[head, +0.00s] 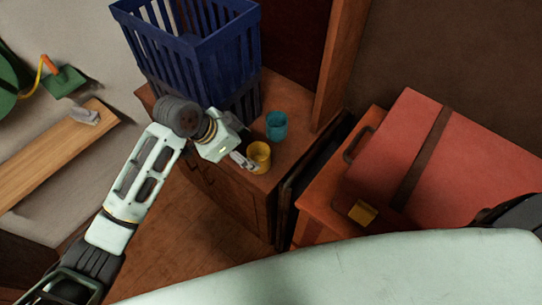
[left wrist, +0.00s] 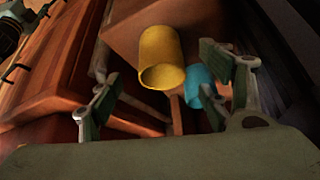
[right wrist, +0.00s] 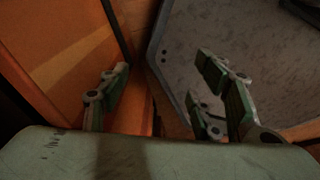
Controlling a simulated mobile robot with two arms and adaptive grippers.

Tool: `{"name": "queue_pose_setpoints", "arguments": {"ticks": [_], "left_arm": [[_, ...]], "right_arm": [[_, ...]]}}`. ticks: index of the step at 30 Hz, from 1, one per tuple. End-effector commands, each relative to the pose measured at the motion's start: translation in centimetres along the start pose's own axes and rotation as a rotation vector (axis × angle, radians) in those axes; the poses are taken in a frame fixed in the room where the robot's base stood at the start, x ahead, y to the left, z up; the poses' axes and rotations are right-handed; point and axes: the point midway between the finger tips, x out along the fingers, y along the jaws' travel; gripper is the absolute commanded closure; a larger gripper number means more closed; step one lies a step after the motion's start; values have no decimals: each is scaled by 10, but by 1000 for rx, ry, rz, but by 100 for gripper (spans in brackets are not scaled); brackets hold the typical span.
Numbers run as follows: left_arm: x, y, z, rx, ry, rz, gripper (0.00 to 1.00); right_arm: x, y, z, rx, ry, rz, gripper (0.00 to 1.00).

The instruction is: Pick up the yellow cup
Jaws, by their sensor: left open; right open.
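The yellow cup (head: 259,157) stands on a wooden cabinet top (head: 292,153), near its front edge. My left gripper (head: 243,160) is right beside the cup, on its left side in the head view. In the left wrist view the yellow cup (left wrist: 160,58) shows ahead, between the two spread fingers of my open left gripper (left wrist: 165,72). I see no grip on the cup; whether a finger touches it I cannot tell. My right gripper (right wrist: 163,75) is open and empty in the right wrist view, far from the cup.
A teal cup (head: 277,125) stands just behind the yellow cup. A blue slatted crate (head: 193,48) stands at the back left of the cabinet. A red case (head: 415,150) lies to the right. A plank (head: 45,155) and green tool (head: 65,82) are at left.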

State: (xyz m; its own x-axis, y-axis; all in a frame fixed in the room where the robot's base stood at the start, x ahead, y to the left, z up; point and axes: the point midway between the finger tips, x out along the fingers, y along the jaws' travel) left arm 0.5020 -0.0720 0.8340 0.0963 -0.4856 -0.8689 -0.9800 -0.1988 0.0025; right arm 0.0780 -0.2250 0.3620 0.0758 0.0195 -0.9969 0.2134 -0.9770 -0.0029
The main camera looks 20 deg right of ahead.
Motion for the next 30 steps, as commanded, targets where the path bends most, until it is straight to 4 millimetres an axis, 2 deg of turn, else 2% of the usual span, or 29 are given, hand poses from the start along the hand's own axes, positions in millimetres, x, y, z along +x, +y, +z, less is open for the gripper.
{"name": "queue_pose_setpoints", "arguments": {"ticks": [5,11,19,29,30], "left_arm": [[11,2,-1,8,-3,6,29],[33,1,-1,7,-3,4,29],[70,0,0,8,-2,4,29],[76,-1,1,8,-1,1,29],[76,-1,1,8,-2,1,33]], "right_arm": [[-1,24,0,-6,0,28,42],[-3,21,-4,-4,6,24,42],[-6,5,-12,4,18,6,42],[-6,9,-11,2,17,11,42],[-6,10,-11,1,17,12,42]]}}
